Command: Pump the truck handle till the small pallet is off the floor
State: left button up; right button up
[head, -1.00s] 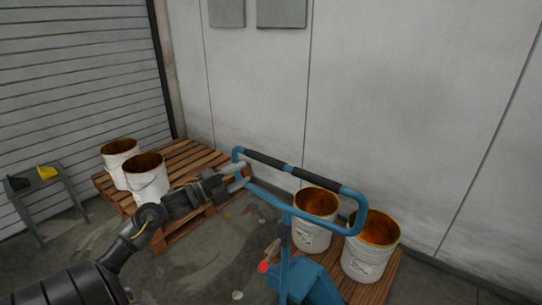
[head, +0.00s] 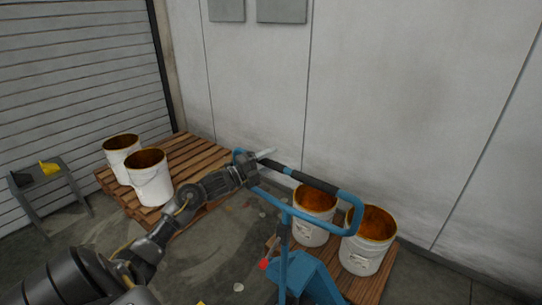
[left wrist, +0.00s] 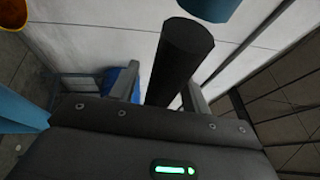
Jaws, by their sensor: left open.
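The blue truck handle (head: 348,212) is a loop with a black grip (head: 263,160) on its top bar, standing above the blue truck body (head: 308,278). My left gripper (head: 266,156) is open at the left end of the top bar, with a pale finger showing past it. In the left wrist view the dark grip (left wrist: 182,62) runs between the open fingers (left wrist: 163,88). The small pallet (head: 362,287) is wooden and bears two white buckets. Its underside is hidden, so I cannot tell its height off the floor. My right gripper is not in view.
Two buckets (head: 314,214) (head: 367,240) with brown insides stand behind the handle. A larger pallet (head: 190,158) with two more buckets (head: 151,178) is at the left. A grey stand (head: 40,180) is at far left. The wall is close behind the handle.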

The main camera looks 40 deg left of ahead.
pick_arm(q)
jog(key=shift+w, duration=0.2)
grip_shut()
jog(key=shift+d, duration=0.1)
